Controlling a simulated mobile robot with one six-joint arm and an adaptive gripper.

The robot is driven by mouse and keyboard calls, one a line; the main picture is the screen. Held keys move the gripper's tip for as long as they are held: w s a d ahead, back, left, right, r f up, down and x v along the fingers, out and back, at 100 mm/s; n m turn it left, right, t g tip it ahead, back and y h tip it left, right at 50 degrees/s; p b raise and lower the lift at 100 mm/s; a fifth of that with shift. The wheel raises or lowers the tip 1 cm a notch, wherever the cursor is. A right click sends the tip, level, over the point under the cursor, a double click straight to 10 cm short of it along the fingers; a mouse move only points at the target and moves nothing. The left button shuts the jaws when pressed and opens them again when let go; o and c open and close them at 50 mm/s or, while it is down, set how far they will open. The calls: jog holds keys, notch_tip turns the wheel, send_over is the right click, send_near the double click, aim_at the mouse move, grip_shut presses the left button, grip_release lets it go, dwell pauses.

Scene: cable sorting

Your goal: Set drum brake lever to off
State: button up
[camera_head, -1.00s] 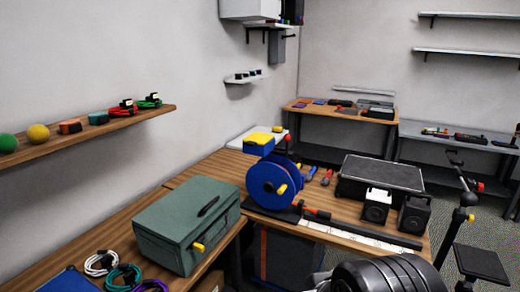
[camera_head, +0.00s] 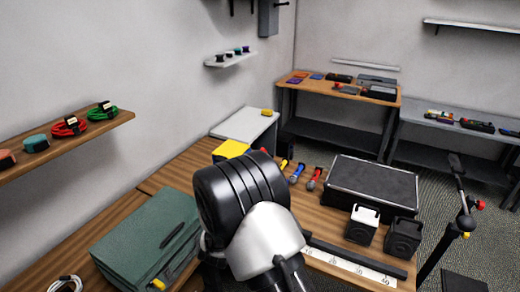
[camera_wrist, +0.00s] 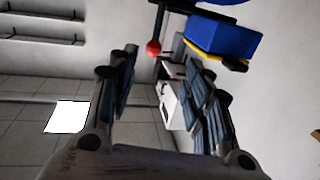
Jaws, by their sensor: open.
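The blue cable drum is hidden behind my arm in the head view; a blue curved edge, likely the drum, shows at the top of the wrist view (camera_wrist: 222,2). A black rod with a red ball knob (camera_wrist: 153,47), which looks like a lever, stands ahead of my gripper (camera_wrist: 160,65) in the wrist view. My gripper is open, its fingers apart and nothing held between them. The knob appears beyond the fingertips, and I see no contact. The wrist picture looks upside down. I cannot tell the lever's setting.
A blue box with a yellow part (camera_wrist: 228,40) is right of the knob; its yellow top shows in the head view (camera_head: 232,149).

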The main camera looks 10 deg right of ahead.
jog(key=shift+h, duration=0.4)
jog(key=b+x, duration=0.1)
jog(key=x, duration=1.6)
jog(key=shift+w+d, duration=0.1)
jog(key=shift+d, duration=0.15)
jog(key=shift+c, duration=0.2)
jog(key=shift+f, duration=0.1)
grip_shut()
